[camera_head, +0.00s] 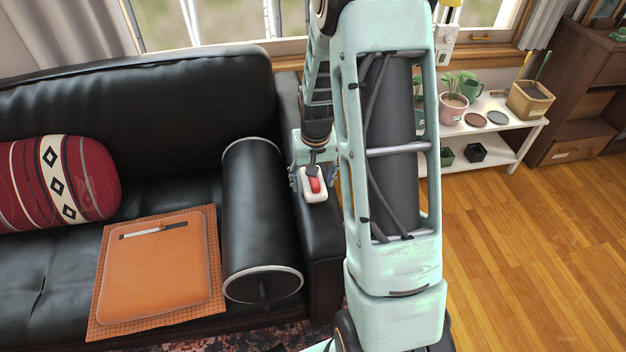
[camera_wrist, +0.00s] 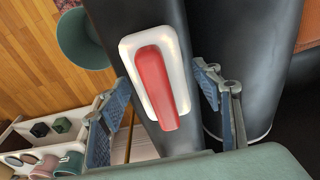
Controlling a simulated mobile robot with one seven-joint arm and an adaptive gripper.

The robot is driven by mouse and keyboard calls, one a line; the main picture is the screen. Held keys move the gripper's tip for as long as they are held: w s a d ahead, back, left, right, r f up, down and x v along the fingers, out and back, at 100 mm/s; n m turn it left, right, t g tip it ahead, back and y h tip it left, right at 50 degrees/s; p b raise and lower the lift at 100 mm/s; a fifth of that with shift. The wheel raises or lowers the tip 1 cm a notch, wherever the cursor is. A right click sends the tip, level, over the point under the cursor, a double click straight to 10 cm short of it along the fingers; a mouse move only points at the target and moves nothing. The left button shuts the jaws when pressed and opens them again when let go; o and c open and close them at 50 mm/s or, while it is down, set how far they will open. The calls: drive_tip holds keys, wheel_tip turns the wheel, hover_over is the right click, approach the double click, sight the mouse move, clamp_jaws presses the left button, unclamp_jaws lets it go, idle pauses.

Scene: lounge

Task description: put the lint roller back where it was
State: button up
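A white, rounded item with a long red bar on it (camera_wrist: 158,85) lies on the black sofa arm (camera_head: 315,235). It is the likeliest lint roller, but I cannot tell for certain. In the head view it shows as a small white and red piece (camera_head: 314,185) under my gripper (camera_head: 312,172). In the wrist view my gripper (camera_wrist: 163,112) is open, with one finger on each side of the item and visible gaps between. Nothing is clearly held.
A striped red cushion (camera_head: 90,180) lies left. A white shelf (camera_head: 520,130) with pots stands right; the wooden floor (camera_head: 540,240) is clear.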

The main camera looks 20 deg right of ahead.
drive_tip(key=shift+r, duration=0.1)
drive_tip(key=r+p, duration=0.1)
drive_tip(key=r, duration=0.3)
drive_tip(key=s+r+p, duration=0.1)
drive_tip(key=r, duration=0.3)
drive_tip(key=r+p, duration=0.1)
drive_tip(key=r, duration=0.3)
drive_tip(key=shift+s+a, duration=0.15)
drive_tip(key=shift+s, duration=0.25)
